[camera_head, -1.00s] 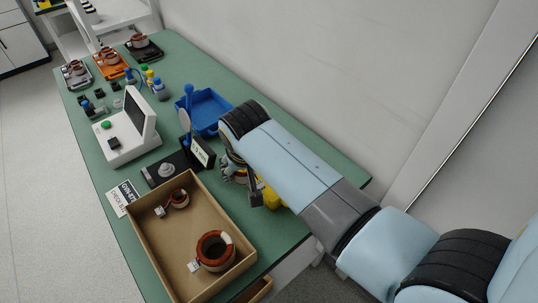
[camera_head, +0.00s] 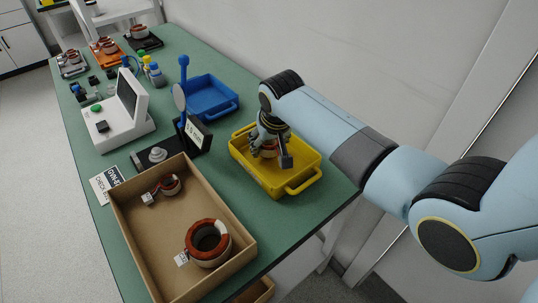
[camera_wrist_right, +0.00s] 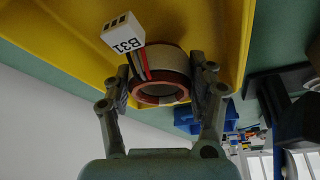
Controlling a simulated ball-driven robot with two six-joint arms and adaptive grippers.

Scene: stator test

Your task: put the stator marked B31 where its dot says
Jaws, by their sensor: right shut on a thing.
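The stator marked B31 (camera_wrist_right: 165,65) is a copper and white ring with a white tag (camera_wrist_right: 123,36) reading B31, seen in the right wrist view. My right gripper (camera_wrist_right: 163,85) is shut on it, one finger on each side. In the head view the right gripper (camera_head: 267,140) is over the yellow tray (camera_head: 310,176), and the stator (camera_head: 268,150) shows partly below it, within the tray's outline. I cannot tell whether it touches the tray floor. No dot on the stator is visible to me. My left gripper is not in view.
A cardboard box (camera_head: 246,257) in front holds a large stator (camera_head: 207,243) and a small one (camera_head: 170,185). A blue tray (camera_head: 211,97) lies behind the yellow tray. A black gauge stand (camera_head: 195,135) and a white device with a screen (camera_head: 115,130) stand to the left.

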